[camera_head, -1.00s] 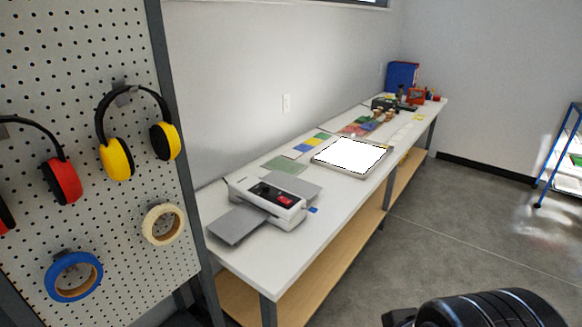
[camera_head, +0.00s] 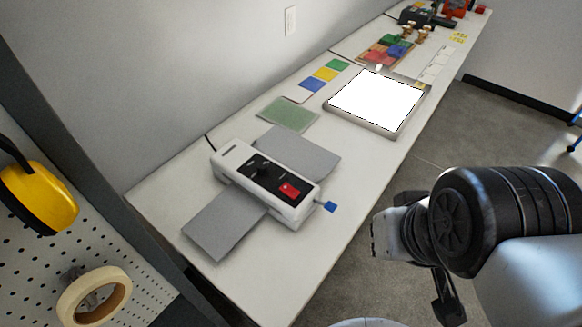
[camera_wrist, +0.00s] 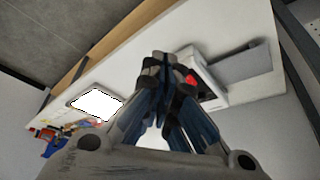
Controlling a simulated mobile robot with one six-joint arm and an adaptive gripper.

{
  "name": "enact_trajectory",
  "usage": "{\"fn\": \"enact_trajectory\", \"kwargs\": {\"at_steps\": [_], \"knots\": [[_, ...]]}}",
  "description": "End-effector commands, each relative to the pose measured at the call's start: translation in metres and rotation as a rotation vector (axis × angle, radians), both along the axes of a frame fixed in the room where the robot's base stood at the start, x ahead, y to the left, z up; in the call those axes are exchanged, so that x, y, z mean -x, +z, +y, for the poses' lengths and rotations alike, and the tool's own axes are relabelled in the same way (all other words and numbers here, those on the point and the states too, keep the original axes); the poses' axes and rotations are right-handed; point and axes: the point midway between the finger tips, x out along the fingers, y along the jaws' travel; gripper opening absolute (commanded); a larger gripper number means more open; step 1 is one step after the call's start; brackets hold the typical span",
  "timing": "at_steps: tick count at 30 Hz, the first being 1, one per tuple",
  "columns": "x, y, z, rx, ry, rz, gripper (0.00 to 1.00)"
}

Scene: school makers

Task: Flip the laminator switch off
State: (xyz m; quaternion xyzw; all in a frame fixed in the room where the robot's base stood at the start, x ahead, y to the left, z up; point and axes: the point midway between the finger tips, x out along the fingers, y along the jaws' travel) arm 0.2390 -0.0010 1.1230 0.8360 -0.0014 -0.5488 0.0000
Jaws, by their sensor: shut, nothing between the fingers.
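The laminator (camera_head: 265,183) is a white box with a dark top panel, with grey flaps out on both sides, on the white bench. Its red switch (camera_head: 290,188) sits at the right end of the panel; whether it is on or off I cannot tell. My gripper (camera_wrist: 158,62) is shut and empty in the wrist view, its fingertips overlapping the laminator (camera_wrist: 211,88) in the picture but apparently apart from it. The red switch (camera_wrist: 190,78) shows partly beside the fingers. In the head view my arm is at the right, past the bench's front edge, with the fingertips not clearly visible.
A bright white light panel (camera_head: 376,101) lies farther along the bench (camera_head: 300,262). Coloured cards (camera_head: 325,73) and a green mat (camera_head: 288,114) lie near the wall. A blue tab (camera_head: 330,206) sticks out by the laminator. A pegboard with yellow earmuffs (camera_head: 42,197) and a tape roll (camera_head: 94,297) stands left.

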Motion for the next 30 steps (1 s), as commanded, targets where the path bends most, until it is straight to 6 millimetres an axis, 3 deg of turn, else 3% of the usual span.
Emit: {"fn": "enact_trajectory", "kwargs": {"at_steps": [5,8,13,17,21,24,30], "knots": [[-0.005,0.001,-0.003,0.012,-0.002,-0.004,0.00],[-0.025,0.005,-0.018,0.065,-0.006,-0.026,0.00],[-0.101,0.016,-0.059,0.236,0.049,-0.120,0.00],[-0.168,0.013,-0.072,0.330,0.195,-0.214,0.00],[-0.221,-0.011,-0.055,0.312,0.414,-0.304,0.00],[-0.238,-0.036,-0.025,0.218,0.575,-0.357,0.00],[-0.227,-0.072,0.037,-0.048,0.802,-0.427,0.00]]}}
